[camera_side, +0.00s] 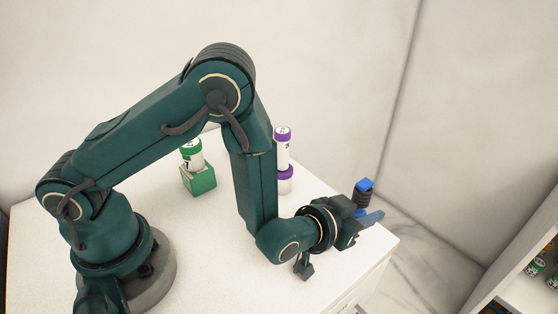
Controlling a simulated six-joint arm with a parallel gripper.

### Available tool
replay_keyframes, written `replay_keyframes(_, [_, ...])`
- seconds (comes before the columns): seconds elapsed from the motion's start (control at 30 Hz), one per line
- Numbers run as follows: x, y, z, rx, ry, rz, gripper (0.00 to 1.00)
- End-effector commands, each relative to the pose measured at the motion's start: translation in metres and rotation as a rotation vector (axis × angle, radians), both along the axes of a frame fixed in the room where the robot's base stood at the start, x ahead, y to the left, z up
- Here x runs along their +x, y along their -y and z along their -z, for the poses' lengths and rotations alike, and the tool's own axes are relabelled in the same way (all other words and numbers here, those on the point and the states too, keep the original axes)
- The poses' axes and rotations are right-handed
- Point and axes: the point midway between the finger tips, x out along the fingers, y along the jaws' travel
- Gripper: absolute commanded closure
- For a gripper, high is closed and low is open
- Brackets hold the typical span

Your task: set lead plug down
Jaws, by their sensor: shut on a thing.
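My gripper (366,214) is over the right part of the white table top, near its right edge. It is shut on a small dark, ribbed piece with a blue top (364,187), which I take to be the lead plug. The plug stands up roughly upright from the jaws. A blue finger-like part shows at the jaws. The plug's lower end is hidden by the jaws, and I cannot tell whether it touches the table.
A white tube with a green cap (191,150) stands in a green block (199,180). A white tube with a purple cap (282,150) stands in a purple ring holder (285,178), partly behind my arm. A shelf with several small containers (537,268) is at the lower right.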

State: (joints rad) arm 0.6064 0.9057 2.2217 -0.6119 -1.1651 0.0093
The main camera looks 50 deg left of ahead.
Motion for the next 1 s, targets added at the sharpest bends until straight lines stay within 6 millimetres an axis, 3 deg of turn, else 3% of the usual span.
replay_keyframes(0.4, [0.0, 0.0, 0.005, -0.001, 0.0, 0.0, 1.0])
replay_keyframes(0.43, [0.0, 0.0, 0.005, -0.001, 0.0, 0.0, 0.62])
replay_keyframes(0.5, [0.0, 0.0, 0.005, -0.002, 0.001, -0.001, 0.36])
replay_keyframes(0.83, [-0.001, 0.0, 0.004, -0.001, 0.0, 0.0, 0.36])
replay_keyframes(1.0, [-0.014, 0.001, -0.002, -0.001, 0.0, 0.003, 0.36])
